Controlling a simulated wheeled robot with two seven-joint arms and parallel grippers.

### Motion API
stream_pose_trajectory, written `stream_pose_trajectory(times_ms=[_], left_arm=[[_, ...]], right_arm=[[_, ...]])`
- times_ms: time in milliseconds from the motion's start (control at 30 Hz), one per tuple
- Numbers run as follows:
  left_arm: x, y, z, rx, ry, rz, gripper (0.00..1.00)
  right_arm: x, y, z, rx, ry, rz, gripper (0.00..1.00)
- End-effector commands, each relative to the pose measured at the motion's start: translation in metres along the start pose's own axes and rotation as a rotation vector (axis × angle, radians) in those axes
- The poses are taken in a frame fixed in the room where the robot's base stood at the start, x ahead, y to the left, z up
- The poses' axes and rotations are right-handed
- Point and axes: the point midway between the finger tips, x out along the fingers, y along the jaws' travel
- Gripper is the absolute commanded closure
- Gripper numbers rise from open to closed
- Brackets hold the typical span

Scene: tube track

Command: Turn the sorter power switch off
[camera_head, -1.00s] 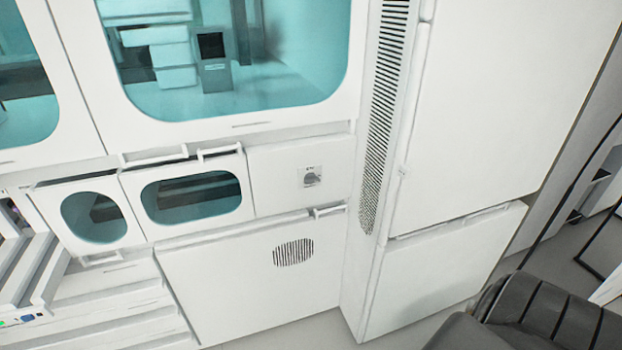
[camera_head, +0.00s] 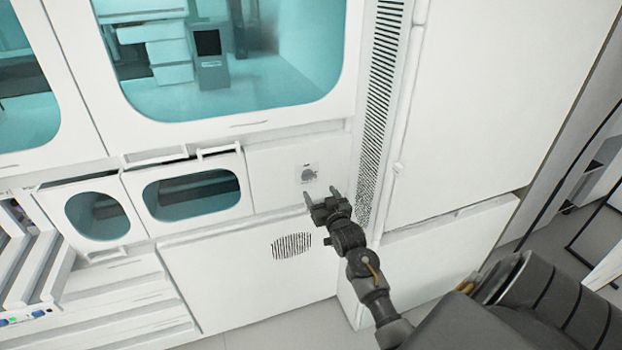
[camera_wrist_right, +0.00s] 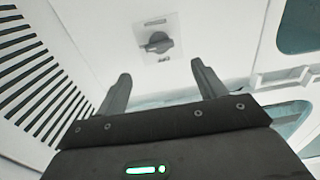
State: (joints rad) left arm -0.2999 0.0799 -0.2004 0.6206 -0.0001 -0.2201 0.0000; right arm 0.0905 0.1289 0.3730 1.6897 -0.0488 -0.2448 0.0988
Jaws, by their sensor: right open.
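The sorter power switch (camera_head: 309,173) is a small grey rotary knob on a light plate, set in a white panel of the machine. In the right wrist view the switch (camera_wrist_right: 157,43) shows its dark knob, with its bar lying roughly sideways, beyond and between the two fingers. My right gripper (camera_head: 322,195) is just below the switch in the head view, open and empty, its fingers pointing up toward the panel. In the right wrist view the gripper (camera_wrist_right: 160,85) has its fingers wide apart, not touching the knob. My left gripper is not in view.
The white machine has teal windows (camera_head: 195,195) and handles (camera_head: 220,151) left of the switch. A slotted vent strip (camera_head: 378,120) and a tall white cabinet (camera_head: 480,100) stand to its right.

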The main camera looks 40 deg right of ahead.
Motion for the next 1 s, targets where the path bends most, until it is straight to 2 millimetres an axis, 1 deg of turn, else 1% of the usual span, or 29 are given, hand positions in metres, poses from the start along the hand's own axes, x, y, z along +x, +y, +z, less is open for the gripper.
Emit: stream_pose_trajectory(times_ms=[33, 300, 400, 500, 667, 933, 967, 1000], left_arm=[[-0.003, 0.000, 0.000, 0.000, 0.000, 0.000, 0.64], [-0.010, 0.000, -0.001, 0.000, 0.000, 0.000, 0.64], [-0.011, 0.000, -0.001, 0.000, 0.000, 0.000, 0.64], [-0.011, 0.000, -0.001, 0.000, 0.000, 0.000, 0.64], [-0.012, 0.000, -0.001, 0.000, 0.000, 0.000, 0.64], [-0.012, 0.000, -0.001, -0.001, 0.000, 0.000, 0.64], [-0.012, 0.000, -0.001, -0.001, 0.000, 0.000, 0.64], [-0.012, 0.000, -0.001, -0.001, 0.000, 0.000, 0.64]], right_arm=[[0.009, 0.000, -0.003, 0.001, 0.001, 0.000, 0.30], [0.061, 0.000, -0.002, 0.000, -0.001, -0.001, 0.30], [0.075, -0.001, -0.001, 0.001, -0.001, -0.001, 0.30], [0.085, -0.001, 0.000, -0.001, -0.002, -0.002, 0.30], [0.092, -0.001, 0.000, -0.001, -0.001, -0.002, 0.30], [0.093, -0.001, 0.000, -0.001, -0.001, -0.001, 0.30], [0.093, -0.001, 0.000, -0.001, -0.001, -0.001, 0.33], [0.093, -0.001, 0.000, -0.001, -0.001, -0.001, 0.38]])
